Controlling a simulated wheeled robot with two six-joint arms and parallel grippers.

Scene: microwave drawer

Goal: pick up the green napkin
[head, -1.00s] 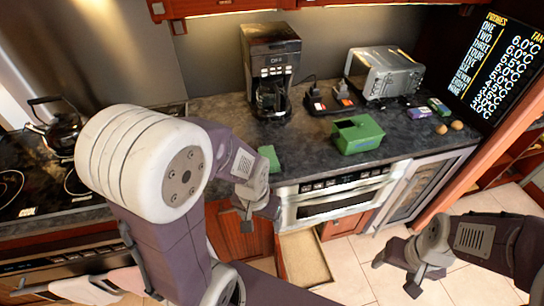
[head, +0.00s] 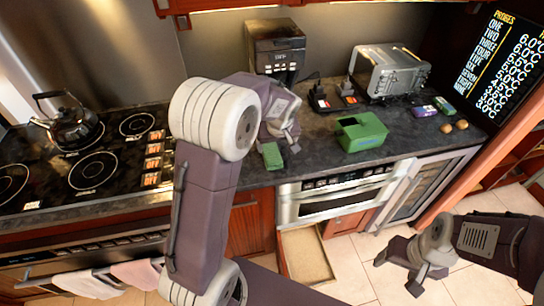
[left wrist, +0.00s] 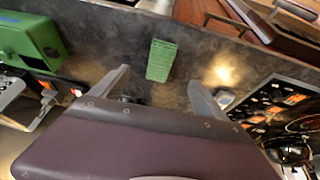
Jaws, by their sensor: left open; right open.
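The green napkin (head: 272,156) lies flat on the dark countertop near its front edge. It also shows whole in the left wrist view (left wrist: 161,60), beyond and between my left fingers. My left gripper (head: 292,136) is above the counter, just behind and to the right of the napkin in the head view. It is open and empty, and its two fingers show apart in the left wrist view (left wrist: 160,86). My right gripper (head: 398,272) is open and empty, low over the tiled floor in front of the cabinets, far from the napkin.
A green box (head: 361,134) stands on the counter right of the napkin. A coffee maker (head: 275,50) stands behind my left arm, and a toaster (head: 390,74) is at the back right. The stove with a kettle (head: 70,125) is on the left. An open drawer (head: 304,255) is below.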

